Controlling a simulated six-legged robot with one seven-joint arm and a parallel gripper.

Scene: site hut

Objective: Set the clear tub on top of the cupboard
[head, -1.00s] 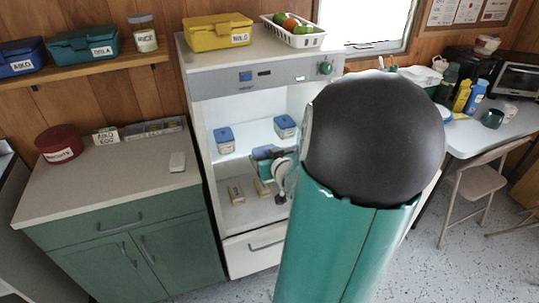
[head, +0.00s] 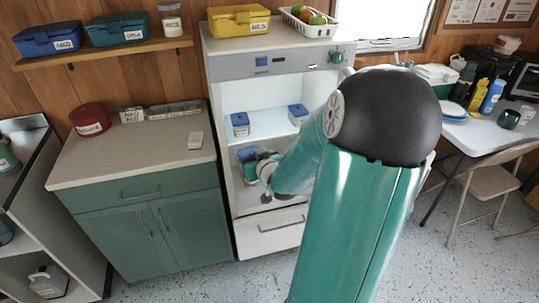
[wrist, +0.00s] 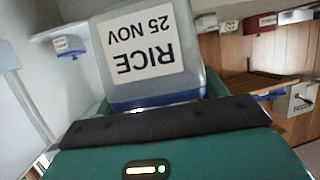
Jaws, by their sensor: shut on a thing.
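My gripper (head: 258,165) is shut on a clear tub (wrist: 150,55) with a blue lid and a white label reading RICE 25 NOV. The label is upside down in the wrist view, with the lid side lower in the picture. In the head view the tub (head: 248,153) is small and partly hidden by my gripper, in front of the white unit's lower opening. The green cupboard (head: 140,215), with two doors and a drawer, stands to the left of my gripper. Its pale top (head: 120,158) is lower than the white unit's top.
On the cupboard top are a dark red round tin (head: 90,120), a small labelled block (head: 131,115), a divided tray (head: 172,110) and a small white object (head: 195,141). The middle front is clear. Two blue-lidded tubs (head: 240,124) stand in the white unit (head: 225,75).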

